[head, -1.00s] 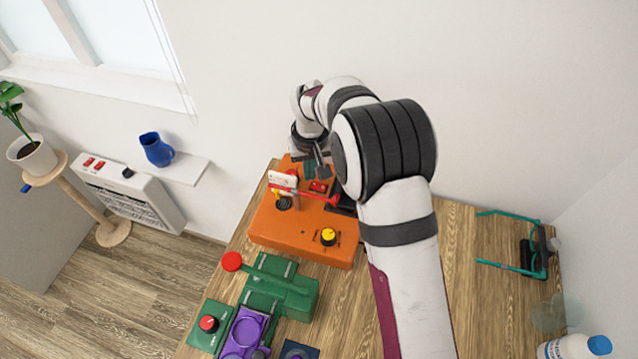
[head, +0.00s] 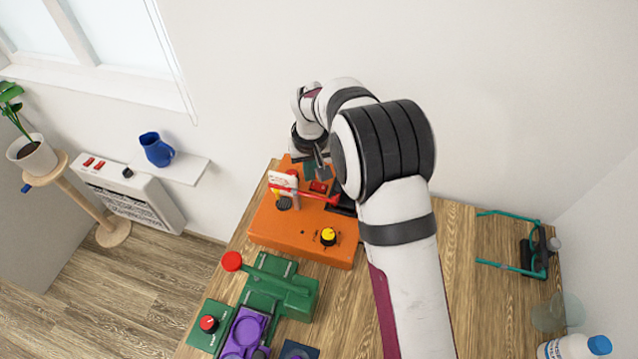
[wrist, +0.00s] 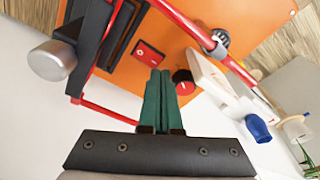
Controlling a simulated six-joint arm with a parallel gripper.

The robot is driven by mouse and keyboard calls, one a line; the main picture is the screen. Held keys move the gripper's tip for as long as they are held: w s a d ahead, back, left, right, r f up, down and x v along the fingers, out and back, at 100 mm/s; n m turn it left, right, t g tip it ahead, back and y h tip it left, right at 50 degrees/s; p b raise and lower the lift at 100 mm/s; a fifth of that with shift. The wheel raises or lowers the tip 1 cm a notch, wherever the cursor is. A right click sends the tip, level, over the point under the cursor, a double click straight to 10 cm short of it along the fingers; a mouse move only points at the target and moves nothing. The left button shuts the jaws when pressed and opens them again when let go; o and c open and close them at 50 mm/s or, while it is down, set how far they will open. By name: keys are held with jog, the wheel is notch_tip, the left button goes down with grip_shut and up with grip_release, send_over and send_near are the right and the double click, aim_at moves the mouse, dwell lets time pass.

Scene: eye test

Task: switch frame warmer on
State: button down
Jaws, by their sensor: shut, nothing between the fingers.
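An orange unit (head: 290,236) stands on the wooden table; no readable label shows whether it is the frame warmer. I cannot tell which way the rocker is tipped. My gripper (wrist: 159,73) has its green fingers together with nothing between them. The fingertips are close to the rocker in the wrist view; contact cannot be told. A red knob (wrist: 184,80) is just right of the fingers. In the head view my gripper (head: 320,168) is partly hidden.
A red bar (wrist: 190,25) crosses over the orange unit, near a white part (wrist: 215,80). A yellow knob (head: 328,236) is at the unit's front. A green lever device (head: 282,288) and a purple tray (head: 232,350) stand in front. A teal-framed device (head: 530,262) is at right.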

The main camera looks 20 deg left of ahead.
jog(key=shift+f, duration=0.75)
jog(key=shift+r, duration=0.1)
notch_tip(320, 180, up, 7)
dwell(0.7)
jog(key=s+d+r+m, duration=0.4)
jog(key=s+d+r, duration=0.25)
jog(key=d, duration=0.45)
jog(key=s+d+r+m+g, duration=0.1)
jog(key=s+d+m, duration=0.2)
jog(key=s, duration=0.9)
jog(key=s+d+m+y, duration=0.1)
jog(key=s+d+m, duration=0.3)
jog(key=s+d, duration=0.5)
jog(key=s, duration=0.3)
jog(key=shift+r+m+g, duration=0.3)
jog(key=shift+r+g, duration=0.1)
